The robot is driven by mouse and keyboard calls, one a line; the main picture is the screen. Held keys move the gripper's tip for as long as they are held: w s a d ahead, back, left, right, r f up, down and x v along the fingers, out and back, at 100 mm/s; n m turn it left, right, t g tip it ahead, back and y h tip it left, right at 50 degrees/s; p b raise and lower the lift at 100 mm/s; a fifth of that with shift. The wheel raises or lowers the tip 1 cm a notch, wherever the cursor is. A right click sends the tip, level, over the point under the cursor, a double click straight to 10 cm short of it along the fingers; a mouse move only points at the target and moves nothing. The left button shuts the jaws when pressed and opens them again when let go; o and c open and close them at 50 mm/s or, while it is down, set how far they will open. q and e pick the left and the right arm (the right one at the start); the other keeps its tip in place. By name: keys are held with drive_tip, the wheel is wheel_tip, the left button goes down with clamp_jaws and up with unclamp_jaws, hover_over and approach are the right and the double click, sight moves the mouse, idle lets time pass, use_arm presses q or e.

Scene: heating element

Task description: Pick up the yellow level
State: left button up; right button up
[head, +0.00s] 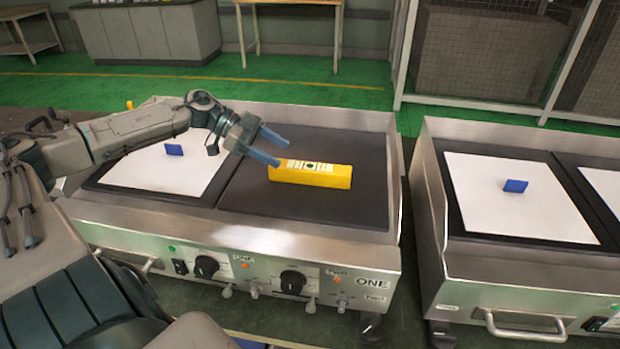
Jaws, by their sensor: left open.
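The yellow level (325,178) is a yellow bar with a pale label on top. It lies on the dark right-hand plate (250,205) of the steel heating unit marked ONE. My left gripper (271,147) comes in from the left with its two blue fingers spread and empty. Its fingertips are just above and beside the left end of the level, and I cannot tell how far above the plate they are. My right gripper is not in the picture.
A white sheet (150,178) with a blue block (174,150) lies on the unit's left plate. A second unit (450,265) stands right, with a white sheet and blue block (515,186). Raised steel walls edge both units. Knobs (293,282) line the front.

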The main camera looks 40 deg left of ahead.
sight(309, 166)
use_arm(q)
drive_tip(key=shift+b+x, duration=0.3)
drive_tip(key=shift+x, duration=0.85)
drive_tip(key=shift+w+x, duration=0.15)
drive_tip(key=shift+x, duration=1.15)
drive_tip(key=shift+w+x, duration=0.2)
drive_tip(key=shift+x, duration=1.1)
drive_tip(key=shift+a, duration=0.2)
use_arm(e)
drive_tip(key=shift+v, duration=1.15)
use_arm(q)
drive_tip(key=shift+r, duration=0.1)
drive_tip(key=c, duration=1.3)
